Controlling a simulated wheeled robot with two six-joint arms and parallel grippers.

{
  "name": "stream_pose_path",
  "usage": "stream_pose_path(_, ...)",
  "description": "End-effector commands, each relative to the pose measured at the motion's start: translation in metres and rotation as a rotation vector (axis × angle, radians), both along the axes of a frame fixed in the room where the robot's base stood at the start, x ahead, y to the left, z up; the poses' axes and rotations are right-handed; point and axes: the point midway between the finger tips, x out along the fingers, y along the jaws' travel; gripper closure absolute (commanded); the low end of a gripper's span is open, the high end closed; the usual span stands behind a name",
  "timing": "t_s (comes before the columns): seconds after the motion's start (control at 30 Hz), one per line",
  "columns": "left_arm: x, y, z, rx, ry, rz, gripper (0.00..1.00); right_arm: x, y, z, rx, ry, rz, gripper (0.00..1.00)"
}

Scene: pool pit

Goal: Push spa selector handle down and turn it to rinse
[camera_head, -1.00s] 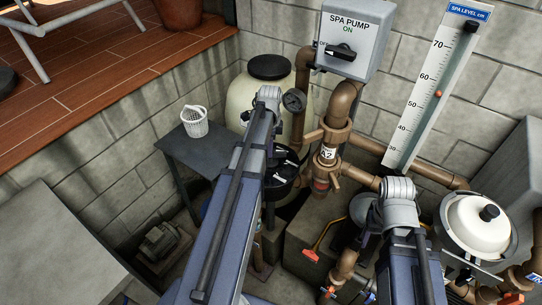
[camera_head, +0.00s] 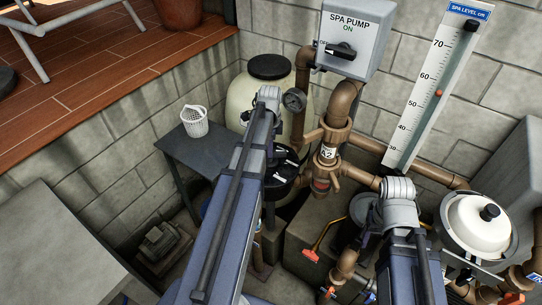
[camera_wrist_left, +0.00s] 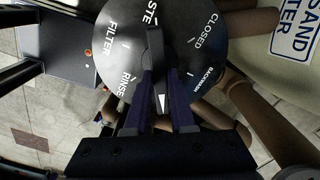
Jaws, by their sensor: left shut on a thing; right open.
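The spa selector is a round black dial (camera_wrist_left: 120,60) with white labels, including FILTER, RINSE, BACKWASH and CLOSED, in the left wrist view. It also shows in the head view (camera_head: 287,158), partly behind my left arm. Its black handle (camera_wrist_left: 153,42) crosses the dial, and its white-marked end points between RINSE and BACKWASH. My left gripper (camera_wrist_left: 160,78) is shut on the handle, one finger on each side. How far down the handle is pressed cannot be told. My right arm is over the pipes at the right of the head view; its fingers are hidden.
Brown pipes and a valve (camera_head: 327,153) stand right of the dial. A cream tank (camera_head: 245,95) is behind it. A spa pump switch box (camera_head: 352,40) marked ON hangs above. A dark table (camera_head: 195,152) with a white basket (camera_head: 194,121) is left.

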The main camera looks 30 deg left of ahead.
Motion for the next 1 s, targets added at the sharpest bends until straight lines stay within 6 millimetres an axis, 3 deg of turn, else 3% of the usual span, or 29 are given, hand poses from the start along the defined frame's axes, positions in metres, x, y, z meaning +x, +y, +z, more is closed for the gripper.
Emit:
stream_pose_path(0.47, -0.0004, -0.0003, -0.007, 0.0, 0.001, -0.036, 1.0, 0.0, 0.0, -0.0069, 0.0, 0.0, 0.0, 0.4)
stream_pose_path(1.0, -0.0007, -0.0006, -0.007, -0.001, 0.002, -0.799, 1.0, 0.0, 0.0, -0.0069, 0.0, 0.0, 0.0, 0.4)
